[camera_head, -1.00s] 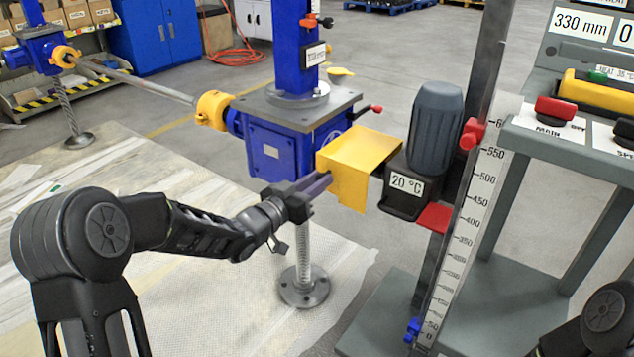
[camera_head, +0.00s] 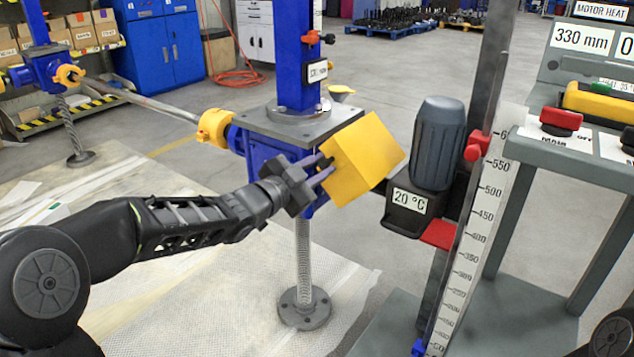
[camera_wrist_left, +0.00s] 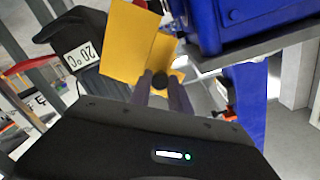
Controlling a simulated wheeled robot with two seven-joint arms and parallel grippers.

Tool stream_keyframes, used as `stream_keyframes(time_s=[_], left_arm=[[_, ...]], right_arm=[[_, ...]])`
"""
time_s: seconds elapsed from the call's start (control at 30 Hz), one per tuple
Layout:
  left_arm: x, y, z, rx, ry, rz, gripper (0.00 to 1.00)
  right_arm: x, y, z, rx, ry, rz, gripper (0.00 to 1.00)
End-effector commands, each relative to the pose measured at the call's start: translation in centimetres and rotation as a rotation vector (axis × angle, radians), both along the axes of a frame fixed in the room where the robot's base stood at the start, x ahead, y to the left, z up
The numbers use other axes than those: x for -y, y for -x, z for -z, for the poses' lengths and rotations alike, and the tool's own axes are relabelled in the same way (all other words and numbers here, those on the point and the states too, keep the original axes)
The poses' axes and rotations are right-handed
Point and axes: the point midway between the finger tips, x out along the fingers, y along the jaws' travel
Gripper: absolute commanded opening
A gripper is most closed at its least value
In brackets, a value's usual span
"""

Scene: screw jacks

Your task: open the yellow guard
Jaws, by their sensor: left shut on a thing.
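The yellow guard (camera_head: 366,158) is a bent yellow cover, tilted up beside the blue screw jack gearbox (camera_head: 262,150). It also shows in the left wrist view (camera_wrist_left: 128,45). My left gripper (camera_head: 323,170) is at the guard's lower left edge, its fingers shut on a small dark round part, seen between the fingertips in the left wrist view. The grey motor (camera_head: 438,145) with a 20 °C label stands to the right, apart from the guard. My right gripper is not in view.
A scale post (camera_head: 478,235) with red and blue markers stands right of the motor. The grey control desk (camera_head: 570,160) with red switches is at the right. A shaft (camera_head: 150,100) links the gearbox to a second blue jack (camera_head: 45,70) at the left.

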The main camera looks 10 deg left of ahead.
Motion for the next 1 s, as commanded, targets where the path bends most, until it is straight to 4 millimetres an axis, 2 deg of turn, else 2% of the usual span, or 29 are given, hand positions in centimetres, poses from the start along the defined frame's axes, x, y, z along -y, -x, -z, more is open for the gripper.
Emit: stream_keyframes(time_s=[0.23,0.5,1.0], left_arm=[[1.3,0.5,-2.3,0.092,-0.207,0.003,0.00],[2.6,1.0,-3.8,0.155,-0.365,0.003,0.00],[3.2,1.2,-4.5,0.180,-0.435,0.004,0.00]], right_arm=[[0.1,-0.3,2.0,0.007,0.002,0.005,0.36],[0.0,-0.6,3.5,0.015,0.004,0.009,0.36],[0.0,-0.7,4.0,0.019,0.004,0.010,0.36]])
